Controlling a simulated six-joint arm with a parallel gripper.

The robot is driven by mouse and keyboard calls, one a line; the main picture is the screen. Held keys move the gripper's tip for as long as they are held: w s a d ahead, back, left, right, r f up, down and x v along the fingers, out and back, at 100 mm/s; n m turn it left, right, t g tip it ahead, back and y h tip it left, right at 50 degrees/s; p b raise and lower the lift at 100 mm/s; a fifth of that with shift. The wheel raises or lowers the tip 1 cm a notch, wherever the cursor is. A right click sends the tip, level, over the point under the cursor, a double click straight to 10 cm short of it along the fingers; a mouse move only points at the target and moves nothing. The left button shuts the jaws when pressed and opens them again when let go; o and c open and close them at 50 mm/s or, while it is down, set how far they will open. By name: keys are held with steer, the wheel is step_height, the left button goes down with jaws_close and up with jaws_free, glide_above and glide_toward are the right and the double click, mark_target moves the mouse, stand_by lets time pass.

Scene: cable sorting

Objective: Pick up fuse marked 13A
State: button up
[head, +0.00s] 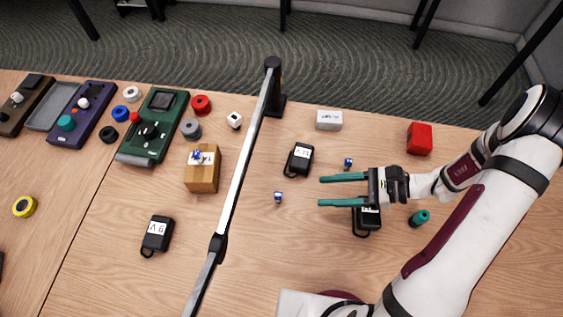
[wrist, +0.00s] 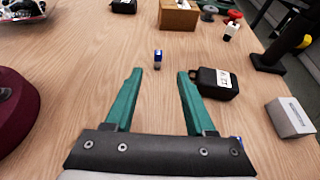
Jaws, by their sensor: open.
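A small blue and white fuse (head: 278,197) stands on the wooden table, to the left of my gripper (head: 320,191) in the head view. In the wrist view this fuse (wrist: 157,60) is just beyond the fingertips, roughly centred between them. My gripper (wrist: 159,74) is open, with nothing between its teal fingers. A second blue and white fuse (head: 348,163) is above my gripper in the head view; it is partly hidden by the gripper body in the wrist view (wrist: 237,142). More blue and white pieces (head: 197,155) lie on a cardboard box. No fuse marking is readable.
A black adapter (head: 299,160) lies beside the gripper's path area, another (head: 367,220) partly under the gripper. A white box (head: 329,120), red box (head: 420,138) and teal cylinder (head: 420,218) stand around. A metal bar (head: 240,165) crosses the view left of the fuse.

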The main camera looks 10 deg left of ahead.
mark_target(270, 200)
steer(key=x, duration=1.5)
steer(key=shift+a+f, duration=0.2)
steer(key=shift+f, duration=0.1)
jaws_close()
